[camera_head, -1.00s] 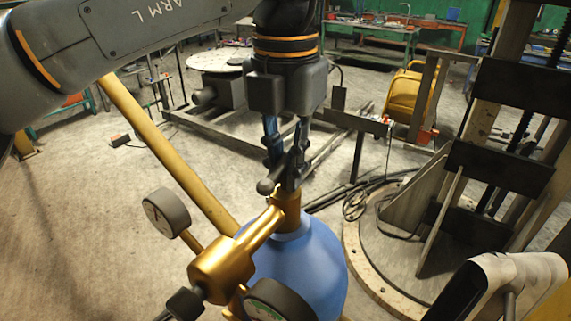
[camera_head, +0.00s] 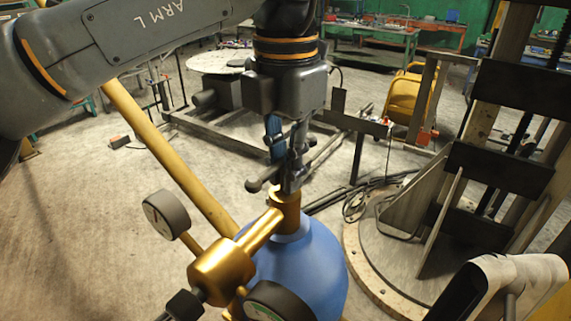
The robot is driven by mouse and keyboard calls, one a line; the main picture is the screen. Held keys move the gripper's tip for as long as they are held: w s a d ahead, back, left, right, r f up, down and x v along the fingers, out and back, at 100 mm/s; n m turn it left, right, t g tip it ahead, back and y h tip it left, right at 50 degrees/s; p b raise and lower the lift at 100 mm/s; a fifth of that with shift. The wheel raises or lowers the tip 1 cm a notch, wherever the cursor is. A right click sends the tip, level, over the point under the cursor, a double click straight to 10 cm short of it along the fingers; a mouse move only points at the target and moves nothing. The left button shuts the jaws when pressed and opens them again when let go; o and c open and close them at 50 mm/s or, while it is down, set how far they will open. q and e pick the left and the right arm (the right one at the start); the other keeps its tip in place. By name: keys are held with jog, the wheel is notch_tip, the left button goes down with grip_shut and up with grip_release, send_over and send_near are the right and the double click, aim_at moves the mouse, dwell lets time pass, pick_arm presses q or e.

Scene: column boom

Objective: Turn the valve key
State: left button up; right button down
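A blue gas cylinder (camera_head: 300,268) stands low in the middle, with a brass valve neck (camera_head: 285,215) on top. The dark valve key (camera_head: 262,183) sits at the top of the neck; its bar with a rounded end sticks out to the left. My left gripper (camera_head: 287,182) comes down from above, pointing straight down. Its fingers are close together around the key, just over the brass, and partly hide it. A brass regulator (camera_head: 222,270) with a round gauge (camera_head: 166,214) joins the neck from the front left.
A second gauge (camera_head: 275,303) is at the bottom edge. A yellow pole (camera_head: 170,155) slants behind the cylinder. A steel column on a round base plate (camera_head: 385,270) stands to the right. Cables (camera_head: 360,200) lie behind. The floor at left is mostly clear.

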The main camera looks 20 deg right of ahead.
pick_arm(q)
jog(key=o, duration=0.4)
notch_tip(320, 180, up, 12)
jog(key=shift+r, duration=0.1)
dwell(0.4)
